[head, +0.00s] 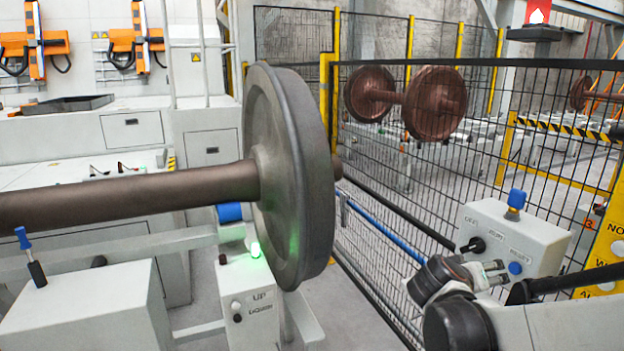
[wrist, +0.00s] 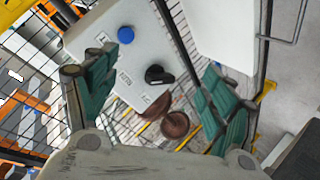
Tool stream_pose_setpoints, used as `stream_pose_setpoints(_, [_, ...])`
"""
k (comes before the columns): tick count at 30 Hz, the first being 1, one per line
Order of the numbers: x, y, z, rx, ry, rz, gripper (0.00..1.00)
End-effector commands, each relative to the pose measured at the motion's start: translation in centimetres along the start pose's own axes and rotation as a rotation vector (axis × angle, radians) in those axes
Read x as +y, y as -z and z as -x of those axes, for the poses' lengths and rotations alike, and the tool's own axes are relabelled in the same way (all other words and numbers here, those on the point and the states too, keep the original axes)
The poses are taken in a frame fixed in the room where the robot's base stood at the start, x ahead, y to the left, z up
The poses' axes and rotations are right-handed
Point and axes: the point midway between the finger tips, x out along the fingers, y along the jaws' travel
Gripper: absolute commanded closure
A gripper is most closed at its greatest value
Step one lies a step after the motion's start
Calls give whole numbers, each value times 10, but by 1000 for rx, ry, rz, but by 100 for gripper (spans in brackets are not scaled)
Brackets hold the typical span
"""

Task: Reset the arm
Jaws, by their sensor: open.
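My gripper (head: 492,272) is at the lower right of the head view, close in front of a white control box (head: 540,238) by the mesh fence. In the wrist view my gripper (wrist: 165,85) has its two green-padded fingers spread wide, with nothing between them. The control box (wrist: 105,68) shows beyond the fingers, with a black knob (wrist: 157,75) and a blue button (wrist: 126,34). In the head view the black knob (head: 474,245) and the blue button (head: 515,268) are on the box's front. Whether the gripper touches the box cannot be told.
A large grey wheel (head: 290,180) on a brown axle (head: 120,195) fills the left and middle. A white post (head: 250,300) with a lit green lamp (head: 255,250) stands below it. A mesh fence (head: 400,190) runs behind; rusty wheelsets (head: 436,103) stand beyond it.

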Motion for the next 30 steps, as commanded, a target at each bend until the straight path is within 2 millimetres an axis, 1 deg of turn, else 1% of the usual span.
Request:
stream_pose_setpoints(1, [2,-7,12,-20,38,-6,23])
stream_pose_setpoints(8, [-3,-41,64,-103,229,-28,23])
stream_pose_setpoints(14, [-13,-72,115,-153,401,-51,23])
stream_pose_setpoints(21, [-30,-109,175,-186,605,-85,23])
stream_pose_setpoints(25, [-38,-122,199,-191,688,-100,23])
stream_pose_setpoints(27, [-41,-126,208,-191,718,-106,23])
stream_pose_setpoints(30, [-44,-129,215,-191,743,-112,23])
